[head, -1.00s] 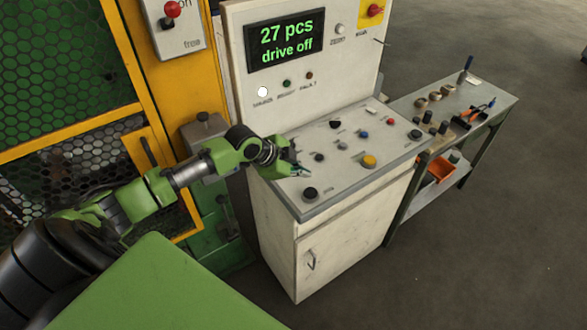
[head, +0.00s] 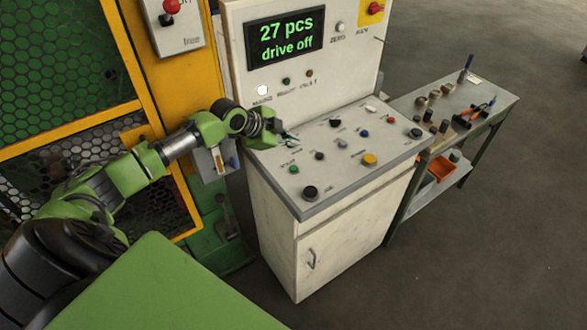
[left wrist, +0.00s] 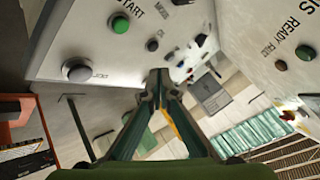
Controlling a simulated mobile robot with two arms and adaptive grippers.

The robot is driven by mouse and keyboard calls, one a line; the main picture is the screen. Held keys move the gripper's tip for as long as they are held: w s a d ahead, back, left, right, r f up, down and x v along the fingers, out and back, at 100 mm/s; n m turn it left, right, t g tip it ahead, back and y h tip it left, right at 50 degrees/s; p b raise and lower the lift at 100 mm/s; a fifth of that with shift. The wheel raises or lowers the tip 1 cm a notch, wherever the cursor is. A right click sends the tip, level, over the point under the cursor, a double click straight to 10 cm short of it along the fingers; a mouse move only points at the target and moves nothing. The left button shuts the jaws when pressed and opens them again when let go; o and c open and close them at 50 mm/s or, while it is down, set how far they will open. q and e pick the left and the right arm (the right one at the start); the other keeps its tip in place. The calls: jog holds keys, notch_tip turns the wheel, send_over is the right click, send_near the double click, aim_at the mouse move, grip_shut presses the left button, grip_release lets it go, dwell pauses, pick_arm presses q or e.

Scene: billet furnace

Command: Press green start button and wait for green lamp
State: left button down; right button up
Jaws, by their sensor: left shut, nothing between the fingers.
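The green start button (head: 293,169) is on the near left part of the sloped control desk. It also shows in the left wrist view (left wrist: 120,24), beside the word START. My left gripper (head: 292,139) is shut and empty, above the desk's left rear edge and apart from the button. Its closed fingertips also show in the left wrist view (left wrist: 158,76). The small green ready lamp (head: 286,81) on the upright panel looks dark. The white lamp (head: 262,91) left of it is bright. The display (head: 285,39) reads "27 pcs drive off". My right gripper is not in view.
A large black knob (head: 310,192) is near the start button, and a yellow button (head: 369,159) is further right. A red emergency button (head: 375,7) is at the panel's top. The yellow-framed mesh guard (head: 65,60) stands left. A tool bench (head: 470,95) stands right.

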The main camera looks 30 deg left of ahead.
pick_arm(q)
jog(key=b, duration=0.5)
send_over(292, 169)
notch_tip(292, 169, down, 7)
jog(key=shift+f, duration=0.1)
jog(key=shift+f+b, duration=0.4)
jog(key=shift+f, duration=0.05)
dwell(0.6)
jog(key=shift+f, duration=0.4)
jog(key=shift+f+b, duration=0.5)
jog(key=shift+b, duration=0.05)
dwell(0.5)
jog(key=shift+r, duration=0.1)
jog(key=shift+r+p, duration=0.75)
jog(key=shift+r, duration=0.05)
